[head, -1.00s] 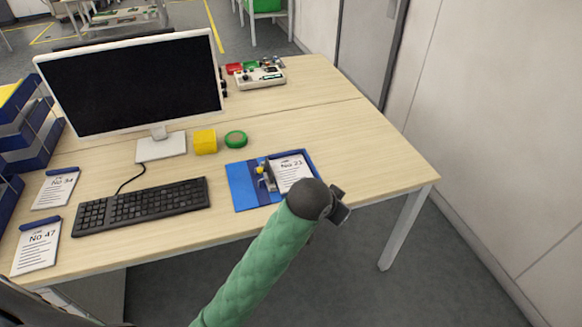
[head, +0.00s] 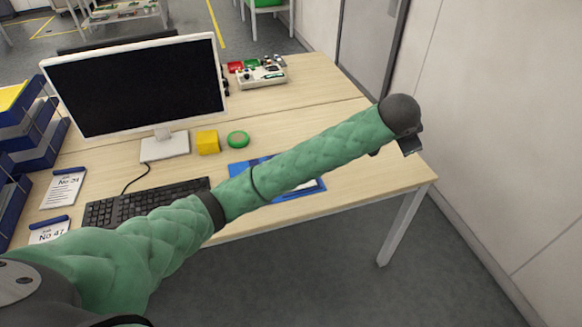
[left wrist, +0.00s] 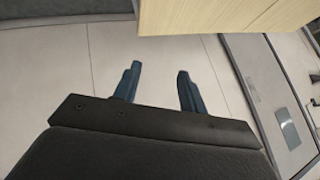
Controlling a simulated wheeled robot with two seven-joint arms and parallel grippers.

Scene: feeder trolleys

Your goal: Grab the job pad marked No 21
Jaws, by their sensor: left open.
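The blue tray (head: 240,168) lies near the table's front edge, mostly hidden behind my left arm. Only a sliver of the white pad (head: 308,185) on it shows, and its number is covered now; a moment ago it looked like No 21. My left gripper (head: 410,144) is past the tray, to its right, over the table's right end. In the left wrist view my left gripper (left wrist: 157,74) is open, with nothing between its fingers. My right gripper is not in view.
Two other pads, one reading about No 34 (head: 64,188) and No 47 (head: 49,231), lie at the left by the keyboard (head: 105,211). A monitor (head: 140,85), yellow cube (head: 208,142) and green tape roll (head: 238,139) stand behind. A wall (head: 490,130) is on the right.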

